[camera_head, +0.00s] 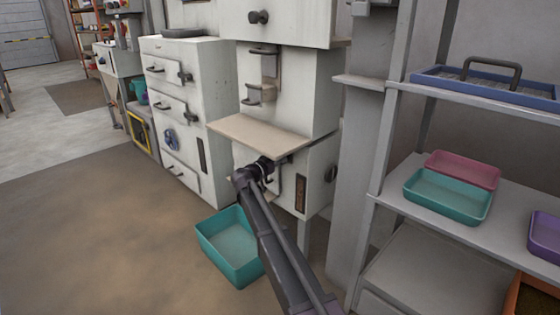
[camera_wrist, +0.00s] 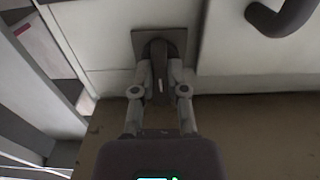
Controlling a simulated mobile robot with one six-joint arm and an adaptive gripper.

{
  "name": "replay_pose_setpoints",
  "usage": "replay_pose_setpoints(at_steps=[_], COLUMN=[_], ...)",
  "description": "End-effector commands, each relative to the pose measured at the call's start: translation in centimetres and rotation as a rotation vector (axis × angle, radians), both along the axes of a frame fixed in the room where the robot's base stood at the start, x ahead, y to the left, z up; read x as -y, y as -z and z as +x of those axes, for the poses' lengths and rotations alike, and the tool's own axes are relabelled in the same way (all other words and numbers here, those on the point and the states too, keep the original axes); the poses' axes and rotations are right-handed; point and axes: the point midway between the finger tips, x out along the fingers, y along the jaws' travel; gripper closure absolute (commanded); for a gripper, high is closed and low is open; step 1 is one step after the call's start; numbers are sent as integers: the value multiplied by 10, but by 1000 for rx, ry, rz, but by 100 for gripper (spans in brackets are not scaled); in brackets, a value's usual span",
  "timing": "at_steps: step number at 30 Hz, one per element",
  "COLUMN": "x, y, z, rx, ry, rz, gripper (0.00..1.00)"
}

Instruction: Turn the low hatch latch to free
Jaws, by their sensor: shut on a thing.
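The low hatch is the pale lower front (camera_head: 287,192) of the white machine, under a tan ledge. In the wrist view the hatch latch has a square grey plate (camera_wrist: 178,40) and a dark lever (camera_wrist: 158,62). My gripper (camera_wrist: 160,88) is shut on the lever, with one finger on each side. The lever runs from the plate towards my palm. In the head view my gripper (camera_head: 262,167) is at the hatch front below the ledge, and it hides the latch there. I cannot tell the latch's exact angle.
The tan ledge (camera_head: 262,136) juts out just above my gripper. A dark bar handle (camera_wrist: 282,18) is close to the latch. A teal bin (camera_head: 228,238) stands on the floor beside my arm. A grey rack (camera_head: 388,150) with trays stands at the right. Floor at the left is clear.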

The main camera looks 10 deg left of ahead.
Motion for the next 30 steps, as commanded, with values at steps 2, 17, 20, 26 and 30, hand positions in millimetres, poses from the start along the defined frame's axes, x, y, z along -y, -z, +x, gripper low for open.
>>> replay_pose_setpoints(at_steps=[2, 17, 20, 26, 30], x=[1, 0, 0, 0, -1], y=[0, 0, 0, 0, 0], z=[2, 2, 1, 1, 0], rx=[9, 16, 15, 15, 15], ry=[0, 0, 0, -1, -1], rz=[12, 20, 20, 20, 19], gripper=[100, 64, 47, 47, 47])
